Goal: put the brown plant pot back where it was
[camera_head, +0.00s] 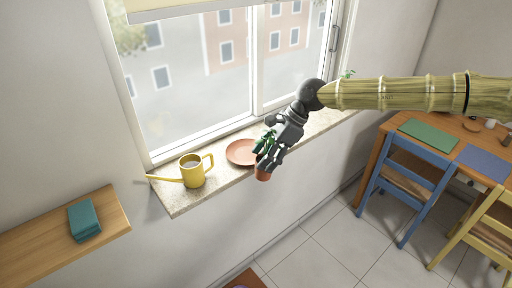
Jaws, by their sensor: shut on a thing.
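The brown plant pot (263,174) holds a small green plant (267,140). My gripper (269,157) is shut on the pot, with its fingers around the upper part and plant. The pot is at the front edge of the windowsill (176,207), just right of a terracotta saucer (241,152). The saucer lies on the sill and looks empty. Whether the pot touches the sill or hangs in front of it, I cannot tell.
A yellow watering can (192,172) stands on the sill left of the saucer. Another green plant (347,74) shows behind my arm. A table and chairs (410,178) stand right.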

